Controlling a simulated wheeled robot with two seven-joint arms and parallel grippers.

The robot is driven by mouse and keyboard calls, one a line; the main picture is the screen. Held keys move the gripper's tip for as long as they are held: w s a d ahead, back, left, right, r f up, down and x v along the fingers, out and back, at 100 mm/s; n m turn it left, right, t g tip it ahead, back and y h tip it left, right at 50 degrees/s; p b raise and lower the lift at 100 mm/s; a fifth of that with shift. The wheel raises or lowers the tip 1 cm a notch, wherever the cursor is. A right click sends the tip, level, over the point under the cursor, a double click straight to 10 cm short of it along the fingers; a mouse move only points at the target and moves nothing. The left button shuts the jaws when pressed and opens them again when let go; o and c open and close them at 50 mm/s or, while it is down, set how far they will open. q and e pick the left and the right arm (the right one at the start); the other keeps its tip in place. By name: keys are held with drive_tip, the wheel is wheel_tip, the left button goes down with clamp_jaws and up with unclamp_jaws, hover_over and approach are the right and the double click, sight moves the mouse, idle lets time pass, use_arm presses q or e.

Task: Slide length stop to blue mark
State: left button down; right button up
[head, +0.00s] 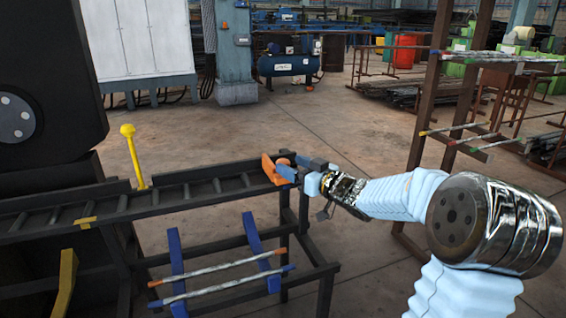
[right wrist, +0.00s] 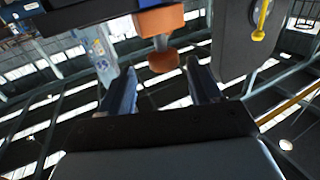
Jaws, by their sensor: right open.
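The orange length stop (head: 272,169) sits at the right end of the dark roller rail (head: 205,188). In the right wrist view, its orange block (right wrist: 162,22) has a rounded orange knob (right wrist: 165,62) on a grey stem. My right gripper (head: 290,170) is at the stop, at the rail's right end. Its two fingers are apart on either side of the knob, with visible gaps; the knob lies near the fingertips. A yellow mark (head: 86,220) shows on the rail's left part. I cannot make out a blue mark on the rail. My left gripper is not in view.
A yellow ball-topped lever (head: 133,158) stands behind the rail, beside a large dark machine (head: 45,85) on the left. Below the rail, blue brackets (head: 177,268) carry two striped rods (head: 215,268). A brown rack (head: 430,100) stands at the right. Open floor lies behind the rail.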

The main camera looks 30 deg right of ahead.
drive_tip(key=s+d, duration=0.1)
drive_tip(key=s, duration=0.7)
drive_tip(key=shift+s+d, duration=0.15)
drive_tip(key=shift+d, duration=0.05)
